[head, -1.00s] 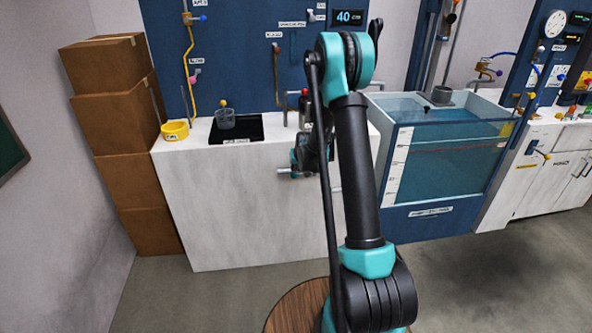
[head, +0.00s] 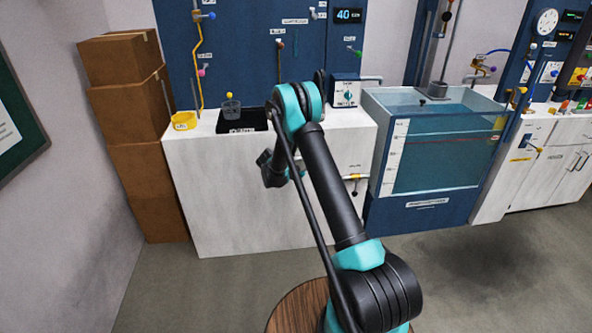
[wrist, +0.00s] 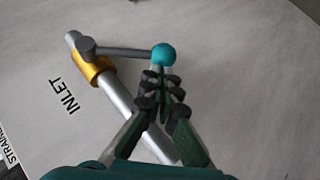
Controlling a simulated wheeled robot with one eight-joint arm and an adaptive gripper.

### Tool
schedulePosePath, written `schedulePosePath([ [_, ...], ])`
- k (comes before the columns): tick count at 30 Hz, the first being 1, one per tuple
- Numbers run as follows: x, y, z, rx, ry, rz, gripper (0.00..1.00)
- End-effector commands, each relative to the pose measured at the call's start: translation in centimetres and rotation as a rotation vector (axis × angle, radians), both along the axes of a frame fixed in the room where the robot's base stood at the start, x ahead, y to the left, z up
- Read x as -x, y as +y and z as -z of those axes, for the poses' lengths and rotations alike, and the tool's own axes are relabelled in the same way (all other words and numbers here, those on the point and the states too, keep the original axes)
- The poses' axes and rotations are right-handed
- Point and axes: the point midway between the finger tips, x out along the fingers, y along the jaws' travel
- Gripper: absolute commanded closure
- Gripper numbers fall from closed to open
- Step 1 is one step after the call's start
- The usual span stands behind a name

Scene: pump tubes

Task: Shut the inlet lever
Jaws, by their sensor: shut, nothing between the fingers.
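The inlet lever (wrist: 120,51) shows in the wrist view: a grey handle with a teal ball knob (wrist: 163,55) at its right end. It pivots on a brass valve body (wrist: 93,70) on a silver pipe (wrist: 118,95) and lies at a steep angle across the pipe. The word INLET is printed on the white panel beside it. My gripper (wrist: 161,80) is shut and empty, its fingertips just below the knob; I cannot tell whether they touch it. In the head view the lever is hidden and my arm's end is against the cabinet front.
A water tank (head: 430,150) stands to the right, stacked boxes (head: 150,180) to the left. Floor in front is clear.

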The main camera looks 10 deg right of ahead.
Motion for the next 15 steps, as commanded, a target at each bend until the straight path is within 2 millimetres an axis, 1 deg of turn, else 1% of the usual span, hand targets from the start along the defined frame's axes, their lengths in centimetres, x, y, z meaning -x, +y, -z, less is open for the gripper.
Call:
schedulePosePath([
  [1,-0.2,-0.1,0.6,0.046,-0.001,-0.001,1.00],
  [6,-0.3,-1.0,1.8,0.181,0.000,0.000,1.00],
  [15,-0.2,-2.6,3.6,0.172,0.001,0.002,1.00],
])
